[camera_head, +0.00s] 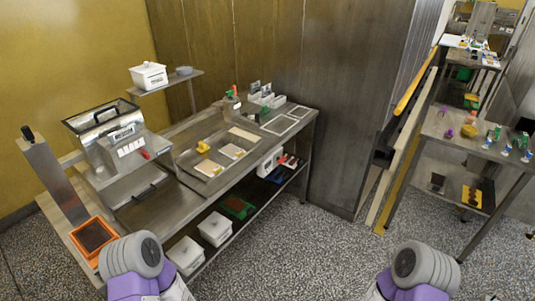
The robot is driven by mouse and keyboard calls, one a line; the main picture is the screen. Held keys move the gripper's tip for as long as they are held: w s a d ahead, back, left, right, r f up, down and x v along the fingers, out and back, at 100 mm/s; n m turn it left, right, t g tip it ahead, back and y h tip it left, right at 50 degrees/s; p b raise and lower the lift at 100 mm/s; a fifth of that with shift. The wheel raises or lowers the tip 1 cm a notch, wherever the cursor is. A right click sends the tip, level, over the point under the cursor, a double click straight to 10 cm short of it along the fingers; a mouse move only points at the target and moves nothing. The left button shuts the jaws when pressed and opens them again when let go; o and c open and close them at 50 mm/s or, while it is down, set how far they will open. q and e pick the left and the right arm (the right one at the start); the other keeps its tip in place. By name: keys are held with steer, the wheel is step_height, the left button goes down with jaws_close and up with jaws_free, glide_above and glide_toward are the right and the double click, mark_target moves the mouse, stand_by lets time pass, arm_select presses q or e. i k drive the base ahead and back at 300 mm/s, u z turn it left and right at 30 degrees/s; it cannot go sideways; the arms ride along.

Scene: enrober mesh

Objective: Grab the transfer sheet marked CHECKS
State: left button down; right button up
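I cannot make out any sheet marked CHECKS; labels are too small to read. Two flat white-edged pieces, a nearer one (279,125) and a farther one (299,111), lie on the right end of the steel bench (188,181). Whether they are transfer sheets I cannot tell. Small grey upright holders (266,97) stand just behind them. Only grey and purple links of my two arms show at the bottom edge. Neither gripper is in view.
A steel machine (125,150) stands on the bench's left part. An orange tray (93,235) is at its near left end. White bins (215,228) sit on the lower shelf. A wooden partition (345,110) borders the bench's right end. Open speckled floor (300,255) lies in front.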

mark_target(234, 152)
steer(key=z, duration=0.95)
steer(key=i, duration=1.25)
steer(key=u, duration=2.3)
